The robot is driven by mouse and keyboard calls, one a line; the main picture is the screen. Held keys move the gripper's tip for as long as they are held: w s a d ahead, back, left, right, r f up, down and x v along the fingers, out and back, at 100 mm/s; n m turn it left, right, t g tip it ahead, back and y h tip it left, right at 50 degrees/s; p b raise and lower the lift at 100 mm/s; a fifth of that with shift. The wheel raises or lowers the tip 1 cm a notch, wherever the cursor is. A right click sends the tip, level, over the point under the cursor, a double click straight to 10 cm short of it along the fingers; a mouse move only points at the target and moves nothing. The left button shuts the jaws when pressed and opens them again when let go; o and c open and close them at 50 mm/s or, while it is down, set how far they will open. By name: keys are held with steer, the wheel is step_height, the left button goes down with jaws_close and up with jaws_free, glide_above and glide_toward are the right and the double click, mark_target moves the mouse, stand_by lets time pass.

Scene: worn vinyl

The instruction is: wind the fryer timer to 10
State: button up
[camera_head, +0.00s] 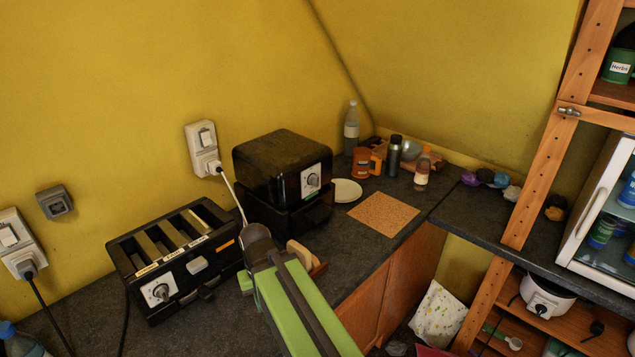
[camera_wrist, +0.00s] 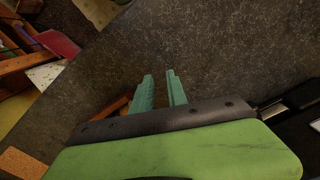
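The fryer (camera_head: 275,160) is a black, rounded box on the dark counter against the yellow wall. The dial's marks are too small to read. My gripper (camera_wrist: 160,76) shows two green fingers with a gap between them and nothing held, over bare counter in the wrist view. In the head view my arm reaches up in front of the fryer, lower left of the dial and apart from it. The fryer's dial does not show in the wrist view.
A black toaster (camera_head: 180,255) with its own dial stands left of my arm. A wooden item (camera_head: 304,253) is just right of my arm. A white plate (camera_head: 346,190) and cork mat (camera_head: 384,215) lie right of the fryer. An orange mug (camera_head: 364,163) and bottles stand behind.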

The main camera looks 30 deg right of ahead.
steer(key=shift+o, duration=1.4)
steer(key=w+a+m+y, duration=0.1)
steer(key=a+m, duration=0.1)
steer(key=a, duration=0.1)
steer(key=w+a+r+m+t+y, duration=0.1)
steer(key=a+m+y, duration=0.1)
steer(key=a+m, duration=0.1)
steer(key=w+a+r+m+y, duration=0.1)
steer(key=w+a+m+y, duration=0.1)
steer(key=a, duration=0.1)
steer(key=shift+r+m+t, duration=0.1)
steer(key=shift+m+t, duration=0.2)
steer(key=shift+m, duration=0.1)
steer(key=w+d+r+m+t+y+b, duration=0.2)
steer(key=w+d+r+m+t+y, duration=0.55)
steer(key=m, duration=0.45)
steer(key=m+t+h+b, duration=0.3)
steer(key=m+t+h, duration=0.45)
steer(key=m, duration=0.45)
glide_toward(318, 178)
steer(key=shift+t+y, duration=0.3)
steer(key=x, duration=0.8)
steer(key=shift+w+d+f, duration=0.1)
steer(key=shift+w+f, duration=0.2)
steer(key=shift+c, duration=0.4)
jaws_close()
